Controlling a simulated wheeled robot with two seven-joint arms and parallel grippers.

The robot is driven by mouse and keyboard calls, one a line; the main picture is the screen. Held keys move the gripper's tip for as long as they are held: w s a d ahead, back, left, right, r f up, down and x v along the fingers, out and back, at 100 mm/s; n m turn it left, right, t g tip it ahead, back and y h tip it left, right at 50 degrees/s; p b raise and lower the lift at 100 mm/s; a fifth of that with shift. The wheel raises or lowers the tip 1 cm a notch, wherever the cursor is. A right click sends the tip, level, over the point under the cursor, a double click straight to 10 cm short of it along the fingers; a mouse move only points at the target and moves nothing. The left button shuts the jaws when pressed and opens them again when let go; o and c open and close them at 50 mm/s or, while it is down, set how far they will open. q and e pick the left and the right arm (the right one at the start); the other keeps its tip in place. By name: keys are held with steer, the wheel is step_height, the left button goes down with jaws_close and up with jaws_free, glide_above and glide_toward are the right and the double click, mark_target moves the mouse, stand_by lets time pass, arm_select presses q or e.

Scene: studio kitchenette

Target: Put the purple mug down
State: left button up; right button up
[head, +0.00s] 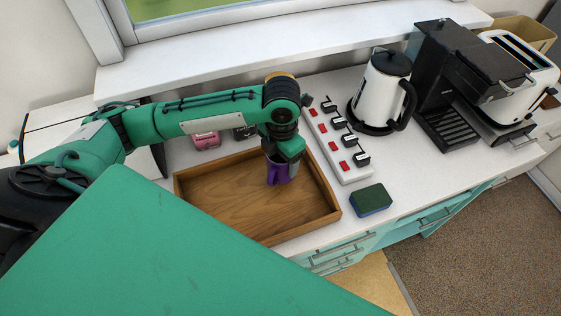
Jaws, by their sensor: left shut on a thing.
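The purple mug (278,173) is at the right part of the wooden tray (215,197), below my left gripper (284,157). My left gripper points down and is shut on the mug; its fingertips are partly hidden by the wrist and the mug. The mug looks upright. I cannot tell whether its base touches the tray floor. My right gripper is not in view.
A power strip (342,150) with several plugs lies right of the tray. A green and blue sponge (371,200) is near the front edge. A kettle (382,92), a black coffee machine (462,75) and a toaster (525,70) stand further right. Small containers (206,141) stand behind the tray.

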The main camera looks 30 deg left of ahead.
arm_select(q)
step_height(320, 180, down, 2)
steer(key=shift+f, duration=0.45)
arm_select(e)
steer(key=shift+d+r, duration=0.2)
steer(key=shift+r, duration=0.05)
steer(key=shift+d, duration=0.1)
arm_select(q)
steer(key=o, duration=1.3)
steer(key=shift+f, duration=0.1)
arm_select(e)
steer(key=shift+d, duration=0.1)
